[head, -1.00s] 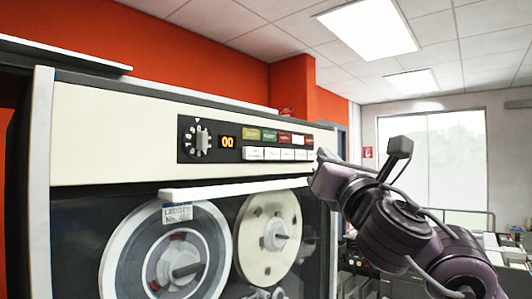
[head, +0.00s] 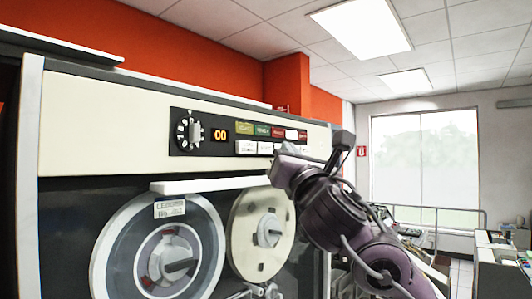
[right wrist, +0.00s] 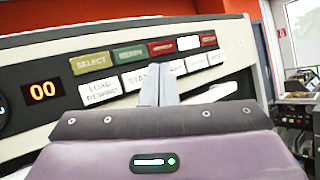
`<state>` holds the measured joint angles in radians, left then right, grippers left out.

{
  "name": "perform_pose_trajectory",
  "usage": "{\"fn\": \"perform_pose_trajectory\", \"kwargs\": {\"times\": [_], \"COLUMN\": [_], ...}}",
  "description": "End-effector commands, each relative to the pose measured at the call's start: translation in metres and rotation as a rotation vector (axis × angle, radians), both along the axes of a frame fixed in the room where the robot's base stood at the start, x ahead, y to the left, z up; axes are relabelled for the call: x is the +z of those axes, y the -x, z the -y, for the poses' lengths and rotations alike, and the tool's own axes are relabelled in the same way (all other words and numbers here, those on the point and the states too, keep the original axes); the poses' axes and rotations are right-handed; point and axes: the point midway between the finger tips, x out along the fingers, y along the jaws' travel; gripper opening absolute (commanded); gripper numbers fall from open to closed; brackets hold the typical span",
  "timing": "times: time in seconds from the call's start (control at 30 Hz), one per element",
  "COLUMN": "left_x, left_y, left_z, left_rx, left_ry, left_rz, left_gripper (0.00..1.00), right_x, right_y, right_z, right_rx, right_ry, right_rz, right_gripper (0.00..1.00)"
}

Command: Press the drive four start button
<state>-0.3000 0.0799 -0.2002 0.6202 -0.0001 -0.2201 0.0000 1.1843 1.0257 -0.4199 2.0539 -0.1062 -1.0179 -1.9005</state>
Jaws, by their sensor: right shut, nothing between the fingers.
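The tape drive (head: 90,127) has a cream top panel with a black control strip, which also shows in the right wrist view (right wrist: 60,62). In the right wrist view a white button lettered "STAR…" (right wrist: 136,79), its end hidden by my fingers, sits right of the "LOAD REWIND" button (right wrist: 100,91). It is in the lower row; in the head view it is the second white button (head: 265,148). My right gripper (right wrist: 158,75) is shut and empty, its tips over the right end of that button. I cannot tell whether they touch it. My left gripper is out of view.
An orange "00" display (head: 220,135) and a dial (head: 190,132) sit left. A white ledge (head: 205,186) juts out below the panel, above two tape reels (head: 155,255).

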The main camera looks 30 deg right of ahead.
Motion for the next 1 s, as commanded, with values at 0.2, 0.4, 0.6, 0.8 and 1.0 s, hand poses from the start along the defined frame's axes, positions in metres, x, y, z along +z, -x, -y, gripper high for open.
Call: {"fn": "perform_pose_trajectory", "kwargs": {"times": [0.2,0.4,0.6,0.8,1.0], "left_x": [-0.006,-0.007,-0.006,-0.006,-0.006], "left_y": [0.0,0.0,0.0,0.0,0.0], "left_z": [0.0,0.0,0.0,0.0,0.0], "left_rx": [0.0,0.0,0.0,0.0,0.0], "left_ry": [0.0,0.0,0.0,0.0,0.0], "left_rz": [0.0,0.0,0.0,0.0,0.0], "left_gripper": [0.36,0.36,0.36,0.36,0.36], "right_x": [0.0,0.0,0.0,0.0,0.0], "right_y": [-0.017,-0.022,-0.022,-0.021,-0.021], "right_z": [-0.007,-0.009,-0.009,-0.009,-0.009], "right_rx": [0.001,0.0,0.0,0.0,0.0], "right_ry": [-0.002,-0.001,0.0,0.0,0.0], "right_rz": [0.002,0.001,0.001,0.001,0.001], "right_gripper": [0.0,0.0,0.0,0.0,0.0]}}
